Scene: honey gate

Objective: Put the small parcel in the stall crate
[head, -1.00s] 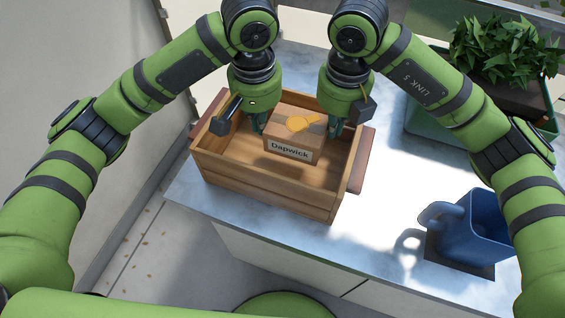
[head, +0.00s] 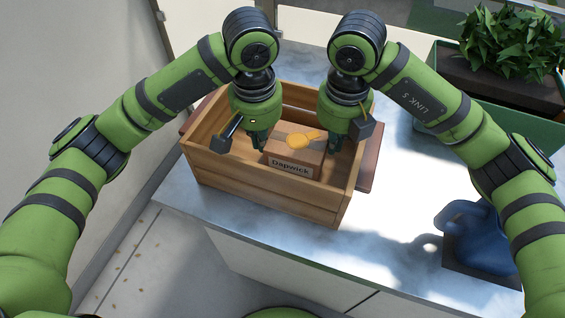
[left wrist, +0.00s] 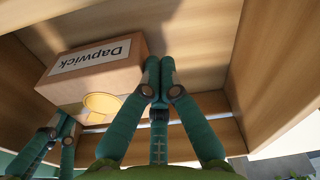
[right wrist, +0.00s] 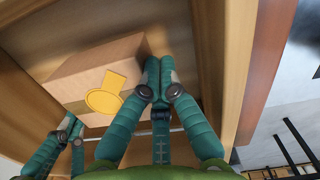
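The small parcel (head: 296,157), a brown box labelled "Dapwick" with an orange seal, is inside the wooden stall crate (head: 260,192). It also shows in the left wrist view (left wrist: 95,72) and the right wrist view (right wrist: 95,70). My left gripper (head: 257,146) is at the parcel's left side, its fingers together and empty between them. My right gripper (head: 333,147) is at its right side, fingers also together. Both sets of fingertips are at or against the parcel's sides; contact is hard to tell. Whether the parcel's bottom touches the crate floor is hidden.
The crate stands on a pale stone counter (head: 400,215) near its front edge. A blue jug-like vessel (head: 480,235) on a dark mat stands to the right. A leafy plant (head: 510,45) in a green planter is at back right. Bare counter lies between them.

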